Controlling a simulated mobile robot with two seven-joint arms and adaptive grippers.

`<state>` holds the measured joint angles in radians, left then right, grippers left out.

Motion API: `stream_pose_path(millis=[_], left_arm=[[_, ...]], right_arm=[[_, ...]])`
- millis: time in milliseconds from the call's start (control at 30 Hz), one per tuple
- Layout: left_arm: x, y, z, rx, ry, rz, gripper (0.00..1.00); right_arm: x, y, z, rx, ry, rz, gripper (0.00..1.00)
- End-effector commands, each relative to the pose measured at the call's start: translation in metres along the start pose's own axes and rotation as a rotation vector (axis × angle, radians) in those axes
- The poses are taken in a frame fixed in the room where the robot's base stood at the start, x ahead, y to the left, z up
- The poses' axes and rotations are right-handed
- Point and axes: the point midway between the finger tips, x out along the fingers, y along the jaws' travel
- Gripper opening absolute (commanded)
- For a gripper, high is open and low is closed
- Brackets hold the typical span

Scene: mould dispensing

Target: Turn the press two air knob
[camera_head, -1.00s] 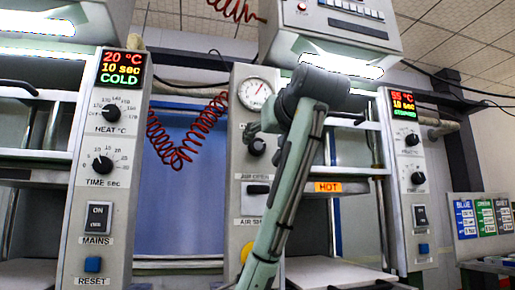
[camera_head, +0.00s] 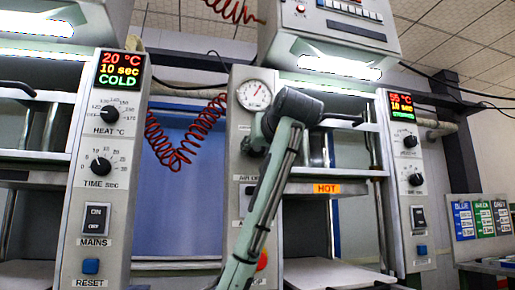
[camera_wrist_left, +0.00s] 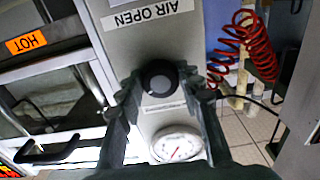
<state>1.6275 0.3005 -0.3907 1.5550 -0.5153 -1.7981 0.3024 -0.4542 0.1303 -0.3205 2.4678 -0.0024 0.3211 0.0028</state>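The black round air knob (camera_wrist_left: 158,78) sits on the grey middle panel (camera_wrist_left: 172,118), between the "AIR OPEN" label and the pressure gauge (camera_wrist_left: 176,145). In the wrist view my left gripper (camera_wrist_left: 160,82) has one finger on each side of the knob, with narrow gaps showing; it looks open around it. I cannot tell contact. In the head view the left gripper (camera_head: 255,136) is at the panel below the gauge (camera_head: 254,94) and hides the knob; my forearm covers part of the panel. The right gripper is not in view.
The press at right has an orange "HOT" label (camera_head: 327,188) and a control panel (camera_head: 412,215) with a lit display. The cold press's panel (camera_head: 105,180) stands at left. A red coiled hose (camera_head: 178,155) hangs left of the middle panel. A red button (camera_head: 262,260) shows low on that panel.

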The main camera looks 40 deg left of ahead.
Motion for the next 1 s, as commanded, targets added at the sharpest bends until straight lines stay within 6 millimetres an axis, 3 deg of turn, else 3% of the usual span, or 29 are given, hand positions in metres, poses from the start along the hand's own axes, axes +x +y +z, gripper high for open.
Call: stream_pose_path(millis=[167,467,1000], left_arm=[[0.0,0.0,0.0,0.0,0.0,0.0,0.07],[-0.001,0.0,-0.001,0.057,0.001,0.0,0.07],[-0.001,-0.001,-0.002,0.402,0.002,0.0,0.07]], right_arm=[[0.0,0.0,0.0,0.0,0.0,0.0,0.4],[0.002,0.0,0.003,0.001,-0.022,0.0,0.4],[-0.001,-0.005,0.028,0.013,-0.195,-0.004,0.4]])
